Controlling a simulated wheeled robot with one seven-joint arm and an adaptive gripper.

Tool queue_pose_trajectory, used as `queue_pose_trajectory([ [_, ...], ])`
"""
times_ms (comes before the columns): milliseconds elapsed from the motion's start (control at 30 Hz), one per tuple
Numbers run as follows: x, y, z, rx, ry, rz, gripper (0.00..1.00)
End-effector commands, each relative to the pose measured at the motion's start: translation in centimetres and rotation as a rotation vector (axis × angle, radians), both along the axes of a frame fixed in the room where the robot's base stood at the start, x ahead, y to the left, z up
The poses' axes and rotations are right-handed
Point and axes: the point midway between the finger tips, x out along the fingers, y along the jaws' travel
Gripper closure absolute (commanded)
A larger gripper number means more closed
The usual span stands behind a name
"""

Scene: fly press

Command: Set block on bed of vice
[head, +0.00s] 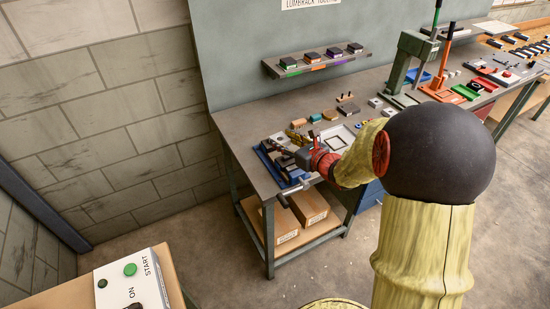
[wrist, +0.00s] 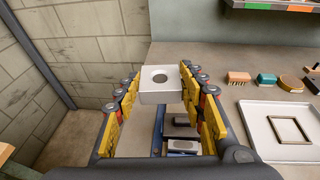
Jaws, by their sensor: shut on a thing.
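The block (wrist: 160,97) is a pale square piece with a round dark hole in its top. In the wrist view it sits between the yellow-padded fingers of my gripper (wrist: 161,78), which are shut on its two sides. The vice (wrist: 158,132) has blue rails and grey jaw pieces, seen below and beyond the block, partly hidden by it and the fingers. In the head view the blue vice (head: 264,161) is at the table's near left corner, with my gripper (head: 293,140) over it. I cannot make out the block there, or its height above the bed.
A pale tray (wrist: 250,150) holding a square frame lies right of the vice. A wall shelf (head: 318,62) hangs above the table. A green press (head: 402,70) stands farther right.

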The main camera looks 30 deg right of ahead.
Motion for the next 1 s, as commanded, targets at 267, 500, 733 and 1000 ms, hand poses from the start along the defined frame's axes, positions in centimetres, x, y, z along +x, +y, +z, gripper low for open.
queue_pose_trajectory([
  [267, -3.6, -9.6, 3.3, -0.008, 0.011, -0.098, 0.91],
  [500, -3.8, -10.9, 3.3, -0.008, 0.018, -0.116, 0.91],
  [733, 0.1, -8.0, 0.9, -0.008, 0.019, -0.111, 0.91],
  [1000, 4.3, -5.1, -2.9, -0.007, 0.021, -0.113, 0.91],
])
